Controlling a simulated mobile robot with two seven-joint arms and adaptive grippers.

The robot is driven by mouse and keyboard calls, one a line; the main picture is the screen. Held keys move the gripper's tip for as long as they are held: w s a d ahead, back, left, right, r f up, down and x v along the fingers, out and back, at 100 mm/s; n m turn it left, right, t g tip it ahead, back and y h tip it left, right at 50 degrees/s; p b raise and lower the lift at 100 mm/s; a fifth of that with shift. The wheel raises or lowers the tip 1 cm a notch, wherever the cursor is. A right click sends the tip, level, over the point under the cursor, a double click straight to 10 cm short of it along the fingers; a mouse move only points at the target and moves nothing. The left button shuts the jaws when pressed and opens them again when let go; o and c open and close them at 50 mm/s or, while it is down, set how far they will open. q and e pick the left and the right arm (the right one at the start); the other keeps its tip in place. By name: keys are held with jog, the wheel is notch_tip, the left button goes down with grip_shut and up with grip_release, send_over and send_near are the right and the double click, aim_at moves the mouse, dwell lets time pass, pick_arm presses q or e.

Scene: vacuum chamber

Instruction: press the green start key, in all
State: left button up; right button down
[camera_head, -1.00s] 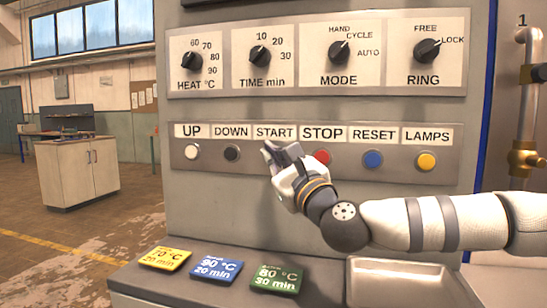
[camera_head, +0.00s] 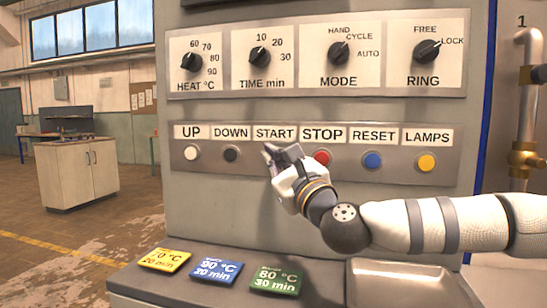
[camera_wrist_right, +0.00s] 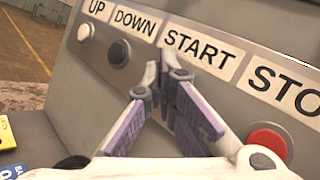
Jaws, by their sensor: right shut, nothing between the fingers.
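The green start key is hidden behind my right gripper in both views; its START label (camera_head: 275,132) shows just above. My right gripper (camera_head: 270,150) is shut and empty, its fingertips at the panel just below that label. In the right wrist view the closed fingertips (camera_wrist_right: 167,72) point at the panel between the black key and the red key, under the START label (camera_wrist_right: 202,50). I cannot tell whether the tips touch the key. My left gripper is not in view.
On the key strip are the white UP key (camera_head: 191,152), black DOWN key (camera_head: 232,154), red STOP key (camera_head: 321,157), blue RESET key (camera_head: 373,159) and yellow LAMPS key (camera_head: 427,162). Several coloured cards, including a green one (camera_head: 275,281), and a metal tray (camera_head: 408,267) lie below.

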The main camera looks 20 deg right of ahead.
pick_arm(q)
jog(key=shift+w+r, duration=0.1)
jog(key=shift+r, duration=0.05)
pick_arm(e)
jog(key=shift+s+a, duration=0.3)
jog(key=shift+s, duration=0.2)
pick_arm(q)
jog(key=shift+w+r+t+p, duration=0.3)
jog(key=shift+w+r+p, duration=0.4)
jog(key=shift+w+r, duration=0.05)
pick_arm(e)
jog(key=s+a, duration=0.1)
jog(key=s, duration=0.1)
jog(key=s+a, duration=0.1)
jog(key=s, duration=0.1)
jog(key=shift+a, duration=0.4)
